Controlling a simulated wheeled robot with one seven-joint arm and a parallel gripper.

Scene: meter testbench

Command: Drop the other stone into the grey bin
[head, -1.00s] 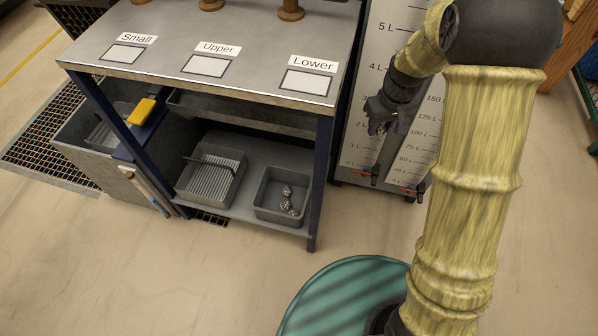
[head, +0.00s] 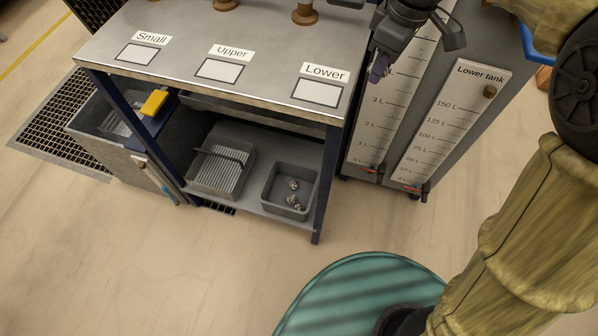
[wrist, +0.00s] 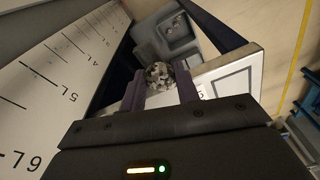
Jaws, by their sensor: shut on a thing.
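My gripper (wrist: 160,88) is shut on a speckled grey stone (wrist: 159,74), which shows between the two purple-grey fingers in the wrist view. In the head view my gripper (head: 379,68) is at the upper right, in front of the tank scales and right of the table's Lower label. The stone in it cannot be made out there. A grey bin (head: 268,190) stands on the low shelf under the table, with a few small speckled stones (head: 293,200) inside. My gripper is above and to the right of this bin, apart from it.
A ribbed grey tray (head: 199,175) stands left of the bin. The tabletop (head: 190,40) overhangs the shelf, with a table leg (head: 325,190) right of the bin. The tank scale (head: 430,135) stands close behind my gripper.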

